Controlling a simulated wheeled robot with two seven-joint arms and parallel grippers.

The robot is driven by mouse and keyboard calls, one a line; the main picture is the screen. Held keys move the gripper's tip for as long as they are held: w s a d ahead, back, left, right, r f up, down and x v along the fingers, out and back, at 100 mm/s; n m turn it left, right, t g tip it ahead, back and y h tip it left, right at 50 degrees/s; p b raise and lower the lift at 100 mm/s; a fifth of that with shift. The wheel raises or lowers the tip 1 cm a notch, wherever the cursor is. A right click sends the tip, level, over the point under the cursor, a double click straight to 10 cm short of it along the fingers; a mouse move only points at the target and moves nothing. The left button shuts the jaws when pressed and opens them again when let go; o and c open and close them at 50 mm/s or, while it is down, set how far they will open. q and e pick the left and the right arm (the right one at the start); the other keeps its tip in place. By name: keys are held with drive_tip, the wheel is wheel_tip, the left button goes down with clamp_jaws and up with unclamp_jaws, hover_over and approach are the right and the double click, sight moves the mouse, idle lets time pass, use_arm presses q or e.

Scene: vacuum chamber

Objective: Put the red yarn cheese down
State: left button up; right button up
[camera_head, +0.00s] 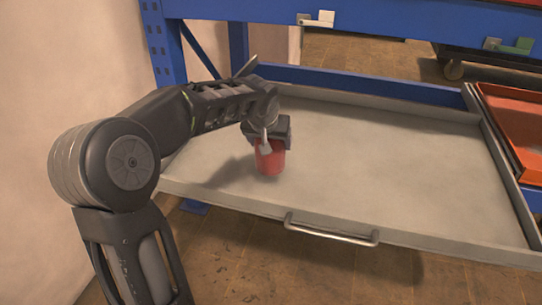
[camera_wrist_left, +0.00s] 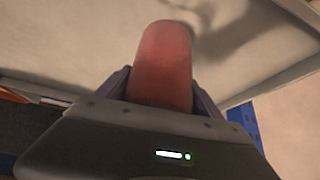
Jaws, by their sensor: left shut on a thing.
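The red yarn cheese (camera_head: 270,160) is a small red cylinder in the head view, at the left part of a grey drawer tray (camera_head: 400,172). My left gripper (camera_head: 266,144) is shut on it from above. In the left wrist view the red yarn cheese (camera_wrist_left: 164,65) sits between the two fingers of my left gripper (camera_wrist_left: 160,88). Its lower end is close to the tray floor; I cannot tell whether it touches. A shadow falls on the tray beside it. My right gripper is not in view.
The tray is otherwise bare, with wide free room to the right. It has raised edges and a metal handle (camera_head: 331,230) at the front. A red-orange bin (camera_head: 515,125) stands at the right. A blue frame (camera_head: 350,82) runs behind; a wall is at the left.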

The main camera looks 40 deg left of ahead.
use_arm(q)
drive_tip(key=shift+f+b, duration=0.85)
drive_tip(key=shift+f, duration=1.55)
drive_tip(key=shift+f, duration=0.2)
drive_tip(key=o, duration=1.7)
drive_tip(key=shift+r, duration=0.15)
drive_tip(key=shift+p+v, duration=1.65)
drive_tip(key=shift+v, duration=4.45)
